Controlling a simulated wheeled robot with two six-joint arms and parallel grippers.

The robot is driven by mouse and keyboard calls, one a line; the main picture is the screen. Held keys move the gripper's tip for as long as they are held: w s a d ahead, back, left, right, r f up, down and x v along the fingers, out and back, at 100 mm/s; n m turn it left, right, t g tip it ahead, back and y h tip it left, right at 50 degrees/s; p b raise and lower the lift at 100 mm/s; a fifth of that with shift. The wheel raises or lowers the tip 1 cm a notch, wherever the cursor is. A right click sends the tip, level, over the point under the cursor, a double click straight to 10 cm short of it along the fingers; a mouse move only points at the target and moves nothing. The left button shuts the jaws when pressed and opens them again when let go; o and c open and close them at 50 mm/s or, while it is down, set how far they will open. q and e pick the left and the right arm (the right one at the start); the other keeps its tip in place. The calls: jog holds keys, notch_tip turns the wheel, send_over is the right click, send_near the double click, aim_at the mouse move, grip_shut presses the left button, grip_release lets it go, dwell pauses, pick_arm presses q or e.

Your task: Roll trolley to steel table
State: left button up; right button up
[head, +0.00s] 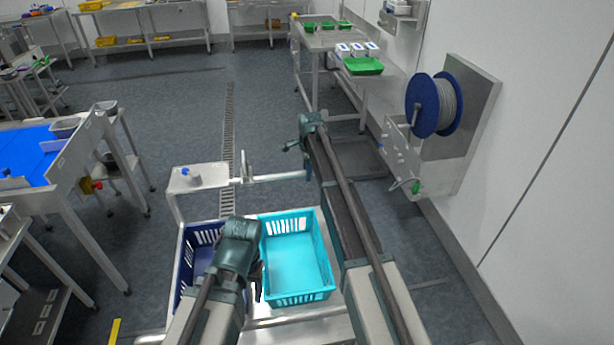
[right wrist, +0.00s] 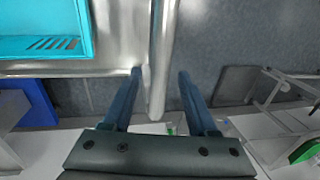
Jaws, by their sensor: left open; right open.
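The steel trolley (head: 172,208) stands in front of me, with a cyan crate (head: 296,298) and a dark blue crate (head: 186,262) on it. Its steel bar (head: 281,178) runs along the far end towards my right gripper (head: 299,158). In the right wrist view, the open fingers (right wrist: 159,78) lie on either side of a steel tube (right wrist: 161,50); contact cannot be told. My left gripper (head: 256,279) is open over the trolley, by the cyan crate's left wall. Several steel tables are in view; one with green trays (head: 336,40) stands at the back right.
A hose reel (head: 424,105) sits on the right wall, close to my right arm. A steel table with a blue top (head: 28,150) stands at the left. More benches (head: 140,47) line the back. Open grey floor (head: 180,120) with a drain strip lies between.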

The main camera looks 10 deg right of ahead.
grip_shut()
dwell(0.3)
dwell(1.2)
